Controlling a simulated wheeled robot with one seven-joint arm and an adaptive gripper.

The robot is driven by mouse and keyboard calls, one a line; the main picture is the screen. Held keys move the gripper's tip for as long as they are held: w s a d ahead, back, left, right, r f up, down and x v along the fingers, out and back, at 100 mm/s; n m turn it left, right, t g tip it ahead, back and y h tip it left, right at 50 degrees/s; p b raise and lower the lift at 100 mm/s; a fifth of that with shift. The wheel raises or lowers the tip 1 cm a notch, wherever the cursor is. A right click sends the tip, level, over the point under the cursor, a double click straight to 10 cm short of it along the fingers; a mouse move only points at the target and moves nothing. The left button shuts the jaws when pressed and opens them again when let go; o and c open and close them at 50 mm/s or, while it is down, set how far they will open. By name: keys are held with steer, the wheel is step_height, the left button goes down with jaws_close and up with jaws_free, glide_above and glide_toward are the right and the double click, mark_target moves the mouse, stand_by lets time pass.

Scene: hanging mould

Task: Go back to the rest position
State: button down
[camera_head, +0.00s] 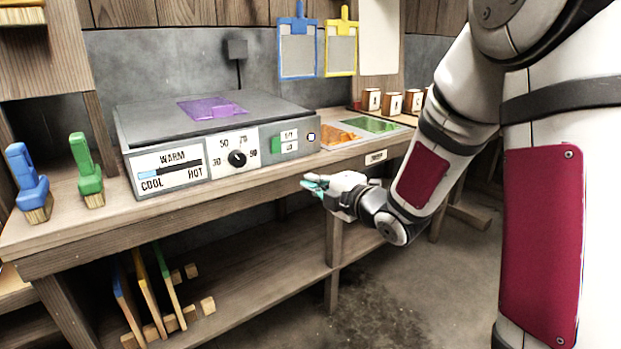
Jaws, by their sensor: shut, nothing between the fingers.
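My gripper (316,184) is at the end of my arm, in front of the bench's front edge at the middle of the head view. Its fingers are teal and point left. They are shut with nothing between them. The gripper is apart from the bench and the things on it.
The wooden bench (60,229) carries a grey heater box (130,122) with a dial and a purple piece (212,107) on top. A blue brush (27,180) and a green brush (86,170) stand at left. Blue and yellow boards hang behind. Floor at right is clear.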

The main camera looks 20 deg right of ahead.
stand_by(0.4)
steer(key=s+d+m+g+h, duration=0.2)
steer(key=s+m+g+h, duration=0.2)
steer(key=s+m, duration=0.4)
steer(key=s+d+m+g+h, duration=0.25)
steer(key=s+m+g, duration=0.2)
steer(key=s, duration=0.45)
steer(key=s+a+m+g+y, duration=0.1)
steer(key=s+a+m+g, duration=0.15)
steer(key=s, duration=0.65)
steer(key=s+a+m+g, duration=0.2)
steer(key=s+m, duration=0.2)
steer(key=s, duration=0.6)
steer(key=s+a+m+g+y, duration=0.1)
steer(key=s+a+m+g, duration=0.15)
steer(key=s, duration=0.65)
step_height(320, 180, up, 33)
steer(key=t+p, duration=0.4)
steer(key=p, duration=2.7)
steer(key=shift+d+h, duration=0.35)
steer(key=shift+d, duration=0.05)
